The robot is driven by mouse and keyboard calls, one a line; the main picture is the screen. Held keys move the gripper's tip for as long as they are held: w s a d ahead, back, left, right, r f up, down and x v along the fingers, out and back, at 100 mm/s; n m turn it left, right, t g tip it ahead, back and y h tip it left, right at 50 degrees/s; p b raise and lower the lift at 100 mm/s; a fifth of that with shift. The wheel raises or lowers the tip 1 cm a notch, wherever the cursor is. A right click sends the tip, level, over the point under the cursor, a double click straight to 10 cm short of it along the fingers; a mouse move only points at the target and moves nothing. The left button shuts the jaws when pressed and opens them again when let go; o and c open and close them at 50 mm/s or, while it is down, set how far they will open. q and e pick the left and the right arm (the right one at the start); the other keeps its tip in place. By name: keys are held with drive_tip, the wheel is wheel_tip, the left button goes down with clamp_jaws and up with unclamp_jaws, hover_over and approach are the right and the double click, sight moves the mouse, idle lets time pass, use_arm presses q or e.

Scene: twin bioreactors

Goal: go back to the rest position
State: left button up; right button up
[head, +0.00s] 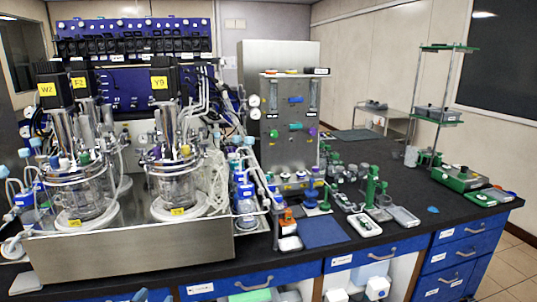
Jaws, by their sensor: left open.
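My left gripper (152,296) shows only as a small part at the bottom edge of the head view, in front of the bench's lower left side. It appears open, with nothing seen between its fingers. Most of it and its arm are cut off by the picture's edge. It is below and in front of the steel tray (135,252) and looks apart from it. My right gripper is not in view.
Two glass bioreactors (172,180) with steel tops stand in the tray on the dark bench (400,222). A steel panel (285,115) with valves stands behind. A blue mat (321,232), small instruments and a green stand (463,180) occupy the right. Blue drawers (385,252) line the front.

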use_arm(q)
drive_tip(key=s+a+f+n+g+y, duration=0.1)
drive_tip(key=s+f+g, duration=0.4)
drive_tip(key=s+f, duration=1.2)
drive_tip(key=s+a+n, duration=0.1)
drive_tip(key=s, duration=0.2)
drive_tip(key=shift+s+f+y, duration=0.2)
drive_tip(key=shift+s+y, duration=0.1)
drive_tip(key=shift+s, duration=0.1)
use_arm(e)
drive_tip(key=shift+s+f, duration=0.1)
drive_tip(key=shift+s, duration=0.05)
use_arm(q)
drive_tip(key=shift+a, duration=0.1)
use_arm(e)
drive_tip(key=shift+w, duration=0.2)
use_arm(q)
drive_tip(key=shift+r, duration=0.1)
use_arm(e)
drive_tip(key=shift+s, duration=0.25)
